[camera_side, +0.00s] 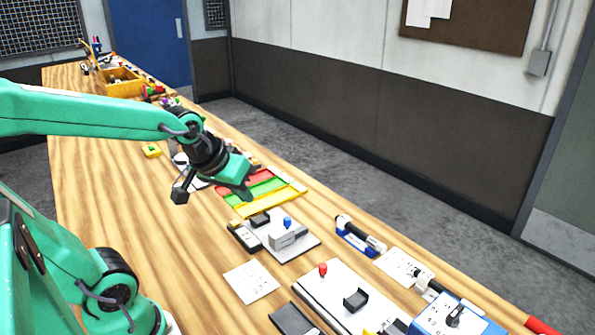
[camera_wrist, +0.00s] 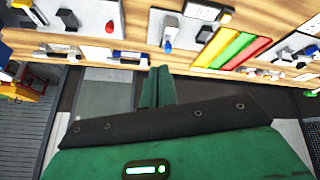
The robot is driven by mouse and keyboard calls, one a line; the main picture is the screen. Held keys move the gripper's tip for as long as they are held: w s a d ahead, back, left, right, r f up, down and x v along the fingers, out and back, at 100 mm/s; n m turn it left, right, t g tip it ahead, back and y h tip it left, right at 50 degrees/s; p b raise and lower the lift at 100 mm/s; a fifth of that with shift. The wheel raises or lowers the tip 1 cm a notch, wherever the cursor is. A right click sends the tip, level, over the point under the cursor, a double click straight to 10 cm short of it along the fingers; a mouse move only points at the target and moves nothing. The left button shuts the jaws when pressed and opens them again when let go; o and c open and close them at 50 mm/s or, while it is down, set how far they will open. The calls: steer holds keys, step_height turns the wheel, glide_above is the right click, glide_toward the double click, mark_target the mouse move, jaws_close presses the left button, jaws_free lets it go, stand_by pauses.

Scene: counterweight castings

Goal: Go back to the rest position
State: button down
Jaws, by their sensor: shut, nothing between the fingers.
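My gripper (camera_side: 248,190) is shut and empty, with its green fingers held above the wooden bench in the side view. It hangs near the tray of coloured strips, apparently a little above it. In the wrist view the two green fingers (camera_wrist: 158,78) lie together with nothing between them. My arm reaches in from the left, its upper link nearly level. No rest mark or cradle can be made out in either view.
Red, green and yellow strips (camera_side: 268,187) lie below my gripper. A plate with a blue knob (camera_side: 287,222), a white card (camera_side: 251,281) and a red-knobbed board (camera_side: 323,270) stand nearer. A wooden box (camera_side: 124,88) is far back. The bench's left side is mostly clear.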

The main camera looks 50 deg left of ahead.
steer(key=s+d+r+m+h, duration=0.1)
steer(key=s+d+r+m, duration=0.1)
steer(key=s+d+m, duration=0.2)
steer(key=shift+s+d+r+m+g, duration=0.3)
steer(key=shift+s+d+r, duration=0.1)
steer(key=shift+s, duration=0.6)
